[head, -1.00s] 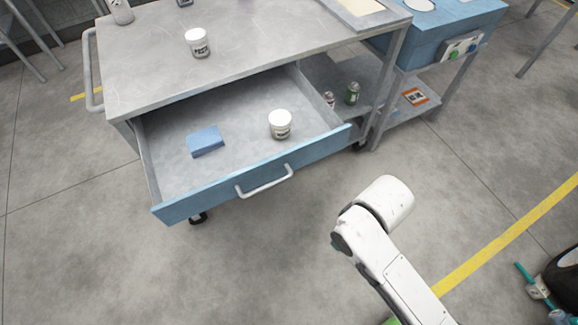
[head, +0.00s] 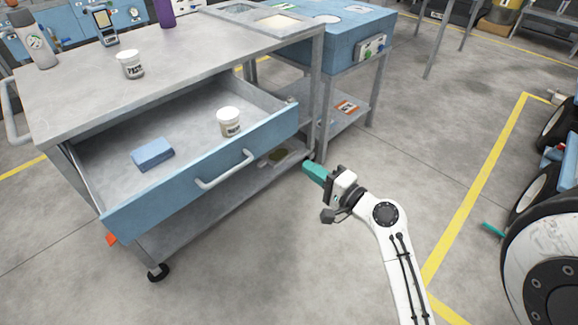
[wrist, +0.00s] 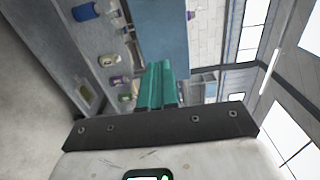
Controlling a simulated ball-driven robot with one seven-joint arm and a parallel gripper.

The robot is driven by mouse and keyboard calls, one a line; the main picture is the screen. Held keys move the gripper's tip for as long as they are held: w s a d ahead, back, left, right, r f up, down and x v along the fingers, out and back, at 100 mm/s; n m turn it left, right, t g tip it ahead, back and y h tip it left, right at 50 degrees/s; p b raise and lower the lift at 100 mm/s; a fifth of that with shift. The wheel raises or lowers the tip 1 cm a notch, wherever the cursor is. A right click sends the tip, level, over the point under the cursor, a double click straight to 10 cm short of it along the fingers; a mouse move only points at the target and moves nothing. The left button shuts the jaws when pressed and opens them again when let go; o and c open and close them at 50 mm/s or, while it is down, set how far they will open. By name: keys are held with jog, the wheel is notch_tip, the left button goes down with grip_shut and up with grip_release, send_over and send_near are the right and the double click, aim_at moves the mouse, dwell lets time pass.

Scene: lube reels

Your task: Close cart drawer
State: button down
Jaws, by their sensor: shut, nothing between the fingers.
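The cart drawer, with its blue front (head: 135,198), stands pulled out of the grey cart (head: 180,52) in the head view. A pale bar handle (head: 225,170) runs across its front. Inside the drawer are a blue block (head: 152,154) and a white lidded jar (head: 229,122). My gripper (head: 313,170) has teal fingers and is to the right of the drawer's right front corner, apart from the handle in the picture. Its fingers are shut and empty, and they also show in the wrist view (wrist: 160,86). The handle cannot be made out in the wrist view.
A jar (head: 130,65), a bottle (head: 34,42) and a handheld device (head: 104,27) stand on the cart top. A blue workstation (head: 345,45) adjoins the cart on the right. A large wheel (head: 550,250) is at far right. Grey floor lies open before the drawer.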

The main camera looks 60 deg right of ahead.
aim_at(266, 140)
jog(key=p+x, duration=0.1)
jog(key=x, duration=1.2)
jog(key=shift+w, duration=0.2)
